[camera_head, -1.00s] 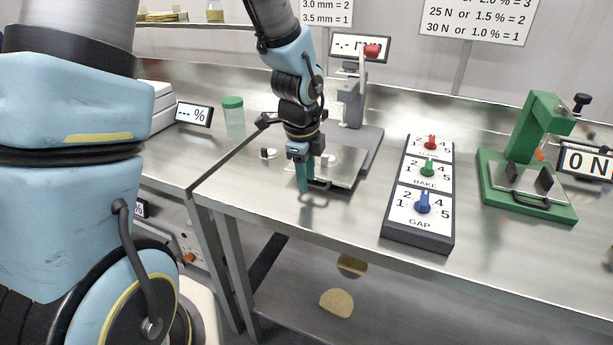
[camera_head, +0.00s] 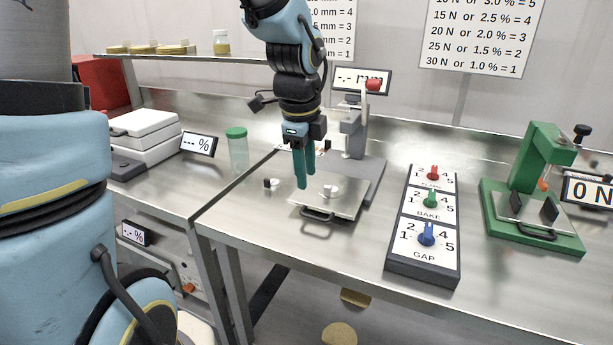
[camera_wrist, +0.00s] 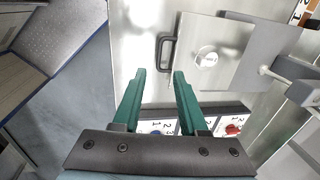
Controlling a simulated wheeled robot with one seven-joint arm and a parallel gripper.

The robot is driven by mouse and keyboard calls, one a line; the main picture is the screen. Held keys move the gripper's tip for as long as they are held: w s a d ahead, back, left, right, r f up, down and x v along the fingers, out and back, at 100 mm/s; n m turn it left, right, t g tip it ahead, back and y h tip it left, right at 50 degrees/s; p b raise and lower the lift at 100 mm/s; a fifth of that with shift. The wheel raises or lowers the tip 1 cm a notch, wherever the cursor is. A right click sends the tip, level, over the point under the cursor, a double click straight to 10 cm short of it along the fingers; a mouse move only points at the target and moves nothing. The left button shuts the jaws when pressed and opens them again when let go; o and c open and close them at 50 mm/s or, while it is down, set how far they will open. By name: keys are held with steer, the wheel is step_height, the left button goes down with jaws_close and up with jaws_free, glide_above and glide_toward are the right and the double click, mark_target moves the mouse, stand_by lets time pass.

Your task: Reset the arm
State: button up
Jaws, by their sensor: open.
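My gripper (camera_head: 304,168) hangs from my blue arm with its green fingers pointing down, above the metal plate (camera_head: 347,205) of the gauge stand. In the wrist view my gripper (camera_wrist: 158,82) has its two green fingers apart with nothing between them. The plate (camera_wrist: 232,72) with its dark handle (camera_wrist: 165,52) lies beyond the fingertips there. A small white round piece (camera_head: 330,191) sits on the plate.
A dial panel (camera_head: 425,268) with red, green and blue knobs stands right of the plate. A green press (camera_head: 535,240) stands farther right. A green-lidded jar (camera_head: 238,153) and a white device (camera_head: 150,140) are at left. Bare steel table (camera_head: 250,222) lies in front of the plate.

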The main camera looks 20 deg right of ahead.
steer(key=shift+a, duration=0.1)
steer(key=a+f+n, duration=0.2)
steer(key=a+n, duration=1)
steer(key=a+f+n+y, duration=0.1)
steer(key=a+f+n, duration=0.1)
steer(key=a+n, duration=1)
steer(key=shift+a+n, duration=0.4)
steer(key=shift+n, duration=0.3)
